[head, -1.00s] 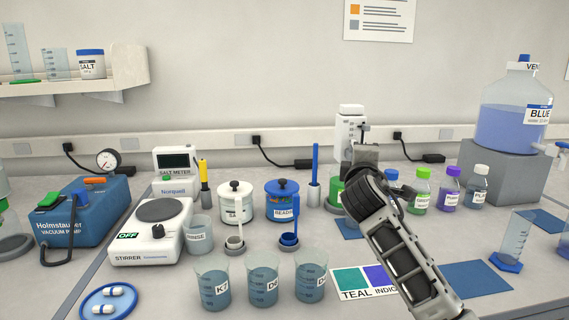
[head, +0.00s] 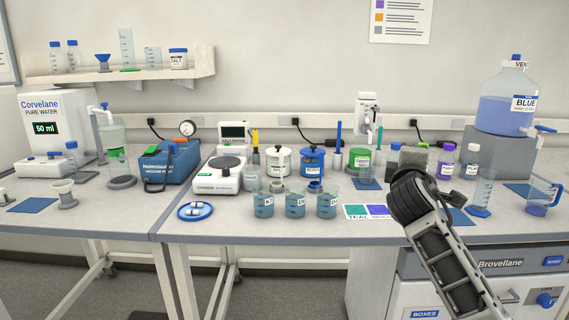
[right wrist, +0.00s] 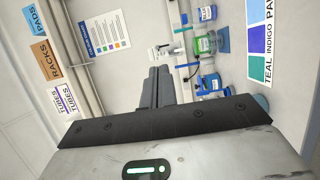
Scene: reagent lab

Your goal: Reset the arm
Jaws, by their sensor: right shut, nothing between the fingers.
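My right arm comes in from the lower right in the head view, bent at a dark round joint. My right gripper (head: 408,160) is beyond that joint, raised over the back of the bench and partly hidden by my arm. In the right wrist view its fingers (right wrist: 157,86) are together with nothing between them. My left gripper is not in view.
Three beakers, one at the left (head: 264,206), stand by the colour card (head: 368,212). A large blue carboy (head: 505,110) sits on a grey block.

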